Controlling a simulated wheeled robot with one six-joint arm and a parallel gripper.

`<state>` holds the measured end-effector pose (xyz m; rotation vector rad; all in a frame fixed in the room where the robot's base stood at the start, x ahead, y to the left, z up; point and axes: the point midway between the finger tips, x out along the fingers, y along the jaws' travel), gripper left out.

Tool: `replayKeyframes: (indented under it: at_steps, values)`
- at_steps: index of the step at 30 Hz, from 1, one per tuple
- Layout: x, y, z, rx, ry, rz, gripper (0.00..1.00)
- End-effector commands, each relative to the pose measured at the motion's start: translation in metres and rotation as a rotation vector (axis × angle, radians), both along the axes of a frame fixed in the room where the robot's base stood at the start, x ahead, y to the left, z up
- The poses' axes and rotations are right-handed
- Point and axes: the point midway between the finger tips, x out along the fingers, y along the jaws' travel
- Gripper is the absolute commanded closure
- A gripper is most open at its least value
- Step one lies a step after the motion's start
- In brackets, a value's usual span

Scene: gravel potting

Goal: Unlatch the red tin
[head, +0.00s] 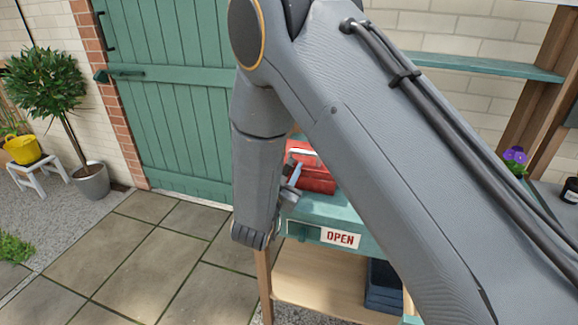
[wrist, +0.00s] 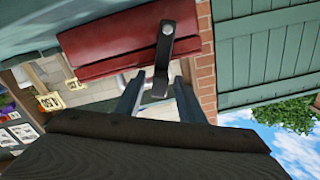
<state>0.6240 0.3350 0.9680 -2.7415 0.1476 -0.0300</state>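The red tin (head: 317,178) sits on the teal tabletop (head: 330,208) in the head view, partly hidden behind my arm. In the wrist view the red tin (wrist: 110,48) fills the upper middle, with a dark grey latch strap (wrist: 166,42) across its front near its right end. My gripper (wrist: 158,82) is open, its two fingers apart on either side of the latch's free end. I cannot tell whether either finger touches the latch. In the head view my gripper (head: 292,186) is small and close in front of the tin. The lid looks closed.
An OPEN sign (head: 340,238) hangs on the table's front edge. A lower wooden shelf (head: 310,282) holds a dark blue stack (head: 384,288). A purple-flowered plant (head: 515,157) stands at the right. The paving (head: 150,255) at the left is clear.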

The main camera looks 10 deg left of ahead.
Motion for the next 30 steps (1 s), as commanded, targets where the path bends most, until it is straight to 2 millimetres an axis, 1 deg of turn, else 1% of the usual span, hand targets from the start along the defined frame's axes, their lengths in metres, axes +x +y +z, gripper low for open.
replayKeyframes:
  at_steps: [5, 8, 15, 18, 21, 24, 30]
  values:
    - [-0.001, 0.000, 0.000, 0.000, 0.000, -0.001, 0.64]
    - [-0.009, 0.002, -0.001, -0.001, 0.002, 0.002, 0.64]
    - [-0.047, 0.007, -0.001, 0.000, 0.001, 0.004, 0.64]
    - [-0.061, 0.008, -0.001, -0.001, 0.000, 0.003, 0.64]
    - [-0.071, 0.008, -0.001, -0.001, 0.000, 0.002, 0.64]
    - [-0.076, 0.009, 0.000, 0.000, 0.000, 0.001, 0.64]
    - [-0.078, 0.008, 0.000, 0.000, 0.000, -0.001, 0.64]
